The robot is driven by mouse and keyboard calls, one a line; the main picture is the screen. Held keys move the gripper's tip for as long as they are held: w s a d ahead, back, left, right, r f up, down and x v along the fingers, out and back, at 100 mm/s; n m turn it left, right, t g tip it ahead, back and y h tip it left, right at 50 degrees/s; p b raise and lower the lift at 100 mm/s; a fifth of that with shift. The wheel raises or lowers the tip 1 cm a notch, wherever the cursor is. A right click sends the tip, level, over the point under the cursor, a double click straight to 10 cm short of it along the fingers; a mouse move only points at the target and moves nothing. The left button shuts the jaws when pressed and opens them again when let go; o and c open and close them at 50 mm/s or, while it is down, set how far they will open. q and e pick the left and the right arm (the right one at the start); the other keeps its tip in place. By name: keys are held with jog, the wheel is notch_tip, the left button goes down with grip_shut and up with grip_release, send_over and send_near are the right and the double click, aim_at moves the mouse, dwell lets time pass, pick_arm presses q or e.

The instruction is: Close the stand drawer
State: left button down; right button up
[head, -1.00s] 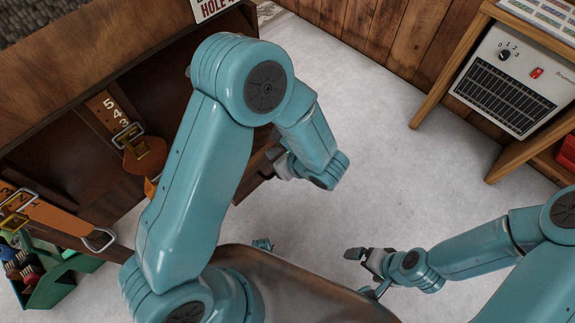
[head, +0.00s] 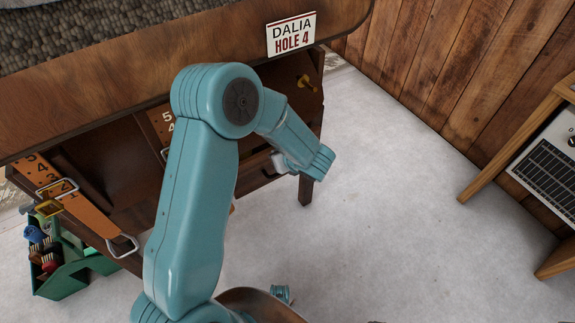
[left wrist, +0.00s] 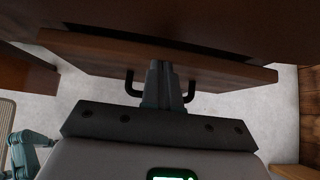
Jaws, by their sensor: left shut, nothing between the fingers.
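The wooden stand (head: 190,60) fills the upper left of the head view. Its drawer front (left wrist: 90,53) spans the left wrist view, with a dark strip between it and the stand above. A black bar handle (left wrist: 131,88) sticks out from the drawer front. My left gripper (left wrist: 166,72) is shut and empty, its fingertips at the drawer front between the two handle posts. In the head view my left gripper (head: 278,162) is partly hidden by its own arm, beside the stand's right end. My right gripper does not show clearly; part of that arm is at the left wrist view's left edge.
Leather straps (head: 75,205) with buckles hang from the stand. A green tote (head: 70,272) of brushes stands on the floor at left. A heater (head: 550,165) under a wooden table is at right. The pale floor (head: 400,220) between is clear.

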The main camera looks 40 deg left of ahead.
pick_arm(q)
jog(key=shift+w+a, duration=0.2)
jog(key=shift+a, duration=0.3)
jog(key=shift+w+a, duration=0.15)
jog(key=shift+a, duration=0.35)
jog(key=shift+d, duration=0.1)
